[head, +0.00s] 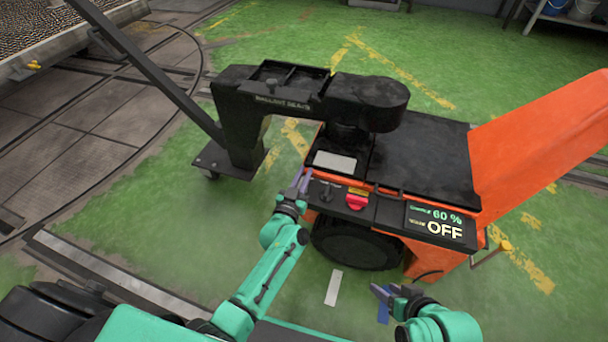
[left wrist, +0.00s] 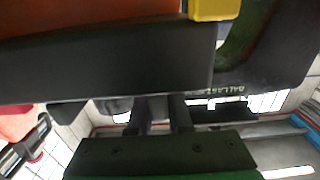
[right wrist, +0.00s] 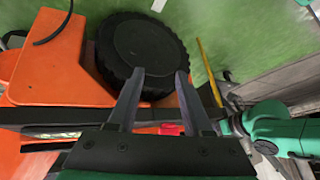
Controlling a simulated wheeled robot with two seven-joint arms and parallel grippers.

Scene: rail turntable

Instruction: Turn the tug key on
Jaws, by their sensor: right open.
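The orange and black tug has a black control panel (head: 388,213) on its near side. On the panel a small dark key-like part (head: 327,190) sits left of a red knob (head: 356,202) with a yellow plate. A display (head: 437,222) reads 60 % and OFF. My left gripper (head: 303,181) is at the panel's left end, just left of the dark part; I cannot tell if they touch. In the left wrist view a dark panel edge (left wrist: 110,70) hides its fingertips. My right gripper (head: 382,292) is open and empty, low in front of the tug; its spread fingers show in the right wrist view (right wrist: 160,75).
The tug's wheel (head: 355,245) is below the panel. A black arm-like frame (head: 240,125) stands at its left, and an orange cowl (head: 545,135) rises at its right. Rails (head: 100,275) cross the floor at left. Green floor (head: 215,215) is clear left of the tug.

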